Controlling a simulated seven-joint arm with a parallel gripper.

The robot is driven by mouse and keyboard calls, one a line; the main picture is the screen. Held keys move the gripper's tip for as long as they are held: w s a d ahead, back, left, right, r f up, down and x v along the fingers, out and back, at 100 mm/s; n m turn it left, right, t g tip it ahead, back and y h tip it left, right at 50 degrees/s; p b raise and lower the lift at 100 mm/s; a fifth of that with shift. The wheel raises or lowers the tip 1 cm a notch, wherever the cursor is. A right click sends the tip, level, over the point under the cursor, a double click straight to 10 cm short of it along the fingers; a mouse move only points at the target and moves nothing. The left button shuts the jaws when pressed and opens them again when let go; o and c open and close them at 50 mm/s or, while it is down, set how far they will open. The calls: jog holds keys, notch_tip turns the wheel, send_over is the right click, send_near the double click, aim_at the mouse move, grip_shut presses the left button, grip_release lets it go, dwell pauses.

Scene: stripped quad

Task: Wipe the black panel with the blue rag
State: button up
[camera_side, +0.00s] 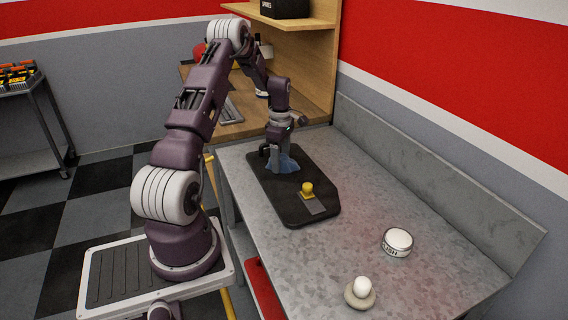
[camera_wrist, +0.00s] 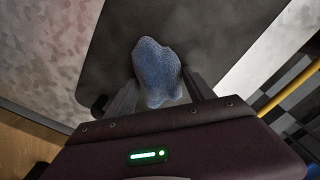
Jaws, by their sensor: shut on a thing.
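The black panel (camera_side: 290,203) lies flat on the grey metal table, with a yellow knob on a small grey plate (camera_side: 307,190) near its front end. My gripper (camera_side: 280,153) is over the far end of the panel, pointing down. It is shut on the blue rag (camera_side: 284,163), which bunches below the fingers at the panel. In the wrist view the rag (camera_wrist: 158,72) sits between the two fingers, with the dark panel (camera_wrist: 215,35) behind it. I cannot tell how firmly the rag presses on the panel.
A round white-topped tin (camera_side: 397,241) and a small white knob on a round base (camera_side: 360,292) stand on the table (camera_side: 300,264) at the front right. A wooden shelf unit (camera_side: 305,60) stands behind. The table right of the panel is clear.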

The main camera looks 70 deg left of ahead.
aim_at(291, 180)
jog(key=shift+a, duration=0.95)
jog(key=shift+d, duration=5)
notch_tip(291, 180, up, 8)
jog(key=shift+r, duration=0.15)
